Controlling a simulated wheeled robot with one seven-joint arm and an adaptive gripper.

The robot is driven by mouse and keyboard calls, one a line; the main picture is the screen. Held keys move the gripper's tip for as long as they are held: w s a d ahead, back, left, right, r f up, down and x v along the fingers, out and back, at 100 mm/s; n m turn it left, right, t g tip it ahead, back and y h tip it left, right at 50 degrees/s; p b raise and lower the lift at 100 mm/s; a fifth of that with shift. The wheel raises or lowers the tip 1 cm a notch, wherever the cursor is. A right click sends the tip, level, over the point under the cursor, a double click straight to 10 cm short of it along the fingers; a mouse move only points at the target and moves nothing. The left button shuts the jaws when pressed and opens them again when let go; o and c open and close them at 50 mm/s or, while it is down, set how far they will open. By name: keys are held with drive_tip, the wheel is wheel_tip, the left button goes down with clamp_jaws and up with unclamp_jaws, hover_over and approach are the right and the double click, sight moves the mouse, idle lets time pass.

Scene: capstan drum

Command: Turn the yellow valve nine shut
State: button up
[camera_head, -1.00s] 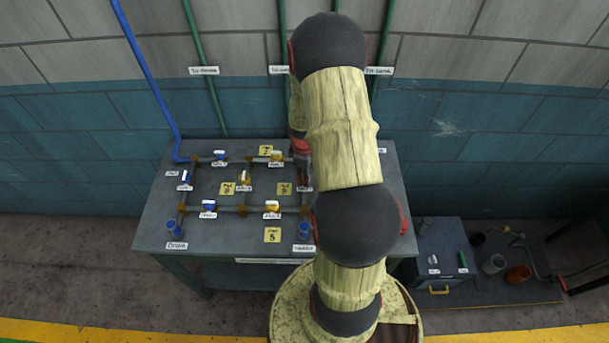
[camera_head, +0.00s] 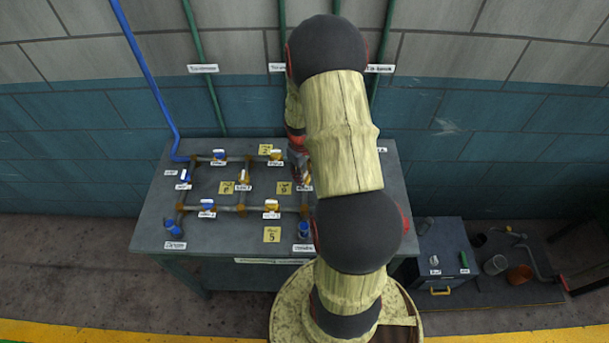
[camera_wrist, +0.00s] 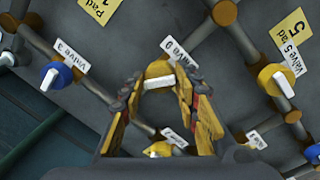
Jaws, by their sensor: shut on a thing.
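The yellow valve (camera_wrist: 160,70) has a white bar handle, and its label beside it (camera_wrist: 177,48) seems to read Valve 9. In the wrist view the valve sits between the two fingers of my gripper (camera_wrist: 158,82). The fingers are shut on the handle, one on each side. In the head view my gripper (camera_head: 298,165) is at the right-hand pipe of the bench, partly behind my arm, and the valve there is mostly hidden.
The grey bench (camera_head: 350,225) carries a pipe grid with blue and yellow valves. In the wrist view a blue valve (camera_wrist: 55,77) is left and another yellow valve (camera_wrist: 276,80) right. A dark box (camera_head: 445,250) stands on the floor at right.

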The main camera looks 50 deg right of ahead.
drive_tip(key=m+b, duration=0.1)
drive_tip(key=m, duration=0.4)
drive_tip(key=shift+a+f+m, duration=0.1)
drive_tip(key=shift+m, duration=0.2)
drive_tip(key=m+b, duration=0.1)
drive_tip(key=m, duration=0.4)
drive_tip(key=shift+m+g, duration=0.3)
drive_tip(key=shift+g, duration=0.1)
drive_tip(key=shift+m, duration=0.3)
drive_tip(key=o, duration=1.1)
drive_tip(key=shift+w, duration=0.1)
drive_tip(key=shift+o, duration=0.2)
drive_tip(key=shift+r, duration=0.2)
wheel_tip(320, 180, up, 12)
drive_tip(key=shift+w, duration=0.45)
drive_tip(key=shift+a+f, duration=0.15)
